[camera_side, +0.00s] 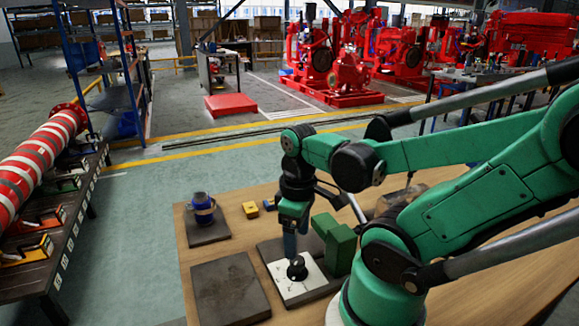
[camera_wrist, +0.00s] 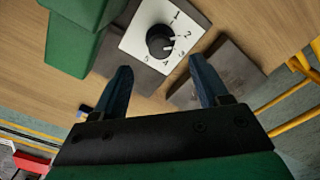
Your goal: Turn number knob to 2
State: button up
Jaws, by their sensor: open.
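The black number knob (camera_wrist: 160,40) sits on a white square dial plate (camera_wrist: 136,44) with numbers around its right and lower edge in the wrist view. A pale mark on the knob faces the side near 2 and 3; I cannot tell exactly which number it meets. In the side view the knob (camera_side: 297,269) stands on the white plate (camera_side: 313,284) on the table. My gripper (camera_wrist: 161,63) is open, its two blue fingers apart, with the knob ahead of the gap between them. In the side view my gripper (camera_side: 291,250) points down just above the knob; contact is unclear.
A green block-shaped part (camera_side: 340,250) stands close to the right of the dial plate. A dark flat plate (camera_side: 230,290) lies to the left. A blue cylindrical part (camera_side: 203,208) on another dark plate and a small yellow block (camera_side: 250,210) stand farther back on the wooden table (camera_side: 190,255).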

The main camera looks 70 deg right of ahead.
jog(key=shift+r, duration=0.5)
jog(key=w+a+r+t, duration=0.4)
jog(key=w+a+t, duration=0.3)
jog(key=w, duration=0.4)
jog(key=shift+a+r, duration=0.3)
jog(key=shift+r, duration=0.05)
